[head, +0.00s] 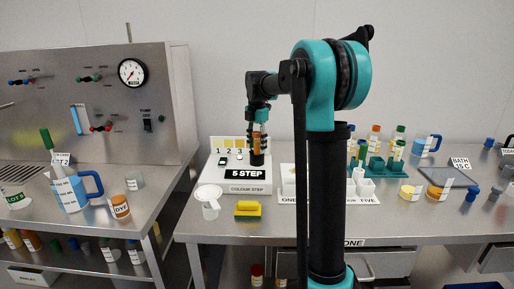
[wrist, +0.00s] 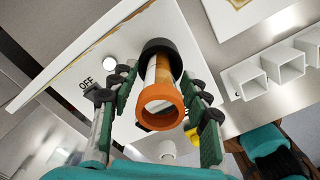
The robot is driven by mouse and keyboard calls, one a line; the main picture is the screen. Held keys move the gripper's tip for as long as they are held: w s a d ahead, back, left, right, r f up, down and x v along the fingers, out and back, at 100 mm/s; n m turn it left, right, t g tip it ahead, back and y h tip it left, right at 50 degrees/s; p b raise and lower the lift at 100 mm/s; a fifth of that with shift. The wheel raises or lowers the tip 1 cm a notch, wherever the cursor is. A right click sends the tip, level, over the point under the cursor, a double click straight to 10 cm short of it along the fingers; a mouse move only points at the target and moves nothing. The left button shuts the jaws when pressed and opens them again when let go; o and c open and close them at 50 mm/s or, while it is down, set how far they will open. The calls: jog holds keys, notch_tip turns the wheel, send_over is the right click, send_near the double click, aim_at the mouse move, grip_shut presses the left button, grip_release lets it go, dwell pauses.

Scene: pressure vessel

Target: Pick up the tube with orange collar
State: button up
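The tube with the orange collar (wrist: 161,105) is between the fingers of my gripper (wrist: 163,84) in the wrist view. Its orange open end faces the camera, and a black part (wrist: 172,48) is at its far end. The green fingers lie on both sides, their tips very close to the tube; I cannot tell whether they press on it. In the head view my gripper (head: 258,139) points down over the white COLOUR STEP board (head: 238,188). The tube (head: 257,143) shows upright there, partly covered by the fingers, with the black part at its bottom at the board.
A white cup (head: 209,201) and a yellow block (head: 248,209) are in front of the board. A blue jug (head: 72,192) is on the left bench. My arm hides part of the table.

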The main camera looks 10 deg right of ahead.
jog(key=c, duration=0.9)
jog(key=shift+o, duration=0.2)
